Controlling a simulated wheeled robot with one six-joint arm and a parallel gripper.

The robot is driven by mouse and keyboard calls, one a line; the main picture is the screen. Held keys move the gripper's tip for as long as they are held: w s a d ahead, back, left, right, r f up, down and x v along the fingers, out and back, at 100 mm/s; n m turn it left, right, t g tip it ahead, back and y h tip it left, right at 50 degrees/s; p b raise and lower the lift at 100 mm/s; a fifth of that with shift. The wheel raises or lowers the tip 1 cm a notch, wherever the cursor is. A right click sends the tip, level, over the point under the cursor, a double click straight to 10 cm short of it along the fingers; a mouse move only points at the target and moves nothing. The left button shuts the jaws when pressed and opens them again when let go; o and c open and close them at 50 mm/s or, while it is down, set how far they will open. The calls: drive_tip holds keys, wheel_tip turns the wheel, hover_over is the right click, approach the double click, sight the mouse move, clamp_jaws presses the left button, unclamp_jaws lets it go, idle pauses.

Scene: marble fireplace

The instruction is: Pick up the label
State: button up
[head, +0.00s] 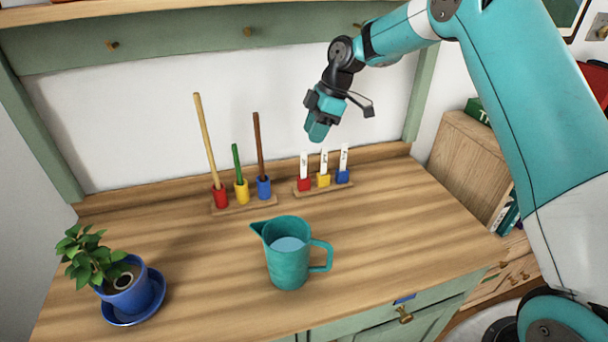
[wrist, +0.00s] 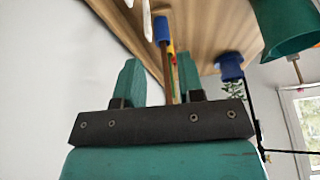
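Three white upright strips that look like labels stand in a small rack (head: 325,189) at the back of the counter. The left label (head: 304,165) is in a red holder, the middle label (head: 324,161) in a yellow one, the right label (head: 344,157) in a blue one. Their dark marks are too small to read. My gripper (head: 317,133) is in the air above the rack, apart from the labels. In the wrist view, its two fingers (wrist: 158,70) are spread and hold nothing; white label ends (wrist: 147,18) show beyond them at the top.
A second rack (head: 245,206) left of the labels holds tall yellow, green and brown sticks. A teal jug (head: 287,262) stands in front, a potted plant (head: 128,291) at the left. A small blue piece (head: 404,299) is at the drawer front. The counter's right side is clear.

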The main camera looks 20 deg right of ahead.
sight(304, 171)
drive_tip(key=w+p+x, duration=0.1)
drive_tip(key=x, duration=0.7)
drive_tip(key=shift+d+f+n, duration=0.3)
drive_tip(key=shift+n, duration=0.1)
drive_tip(key=shift+w, duration=0.15)
clamp_jaws()
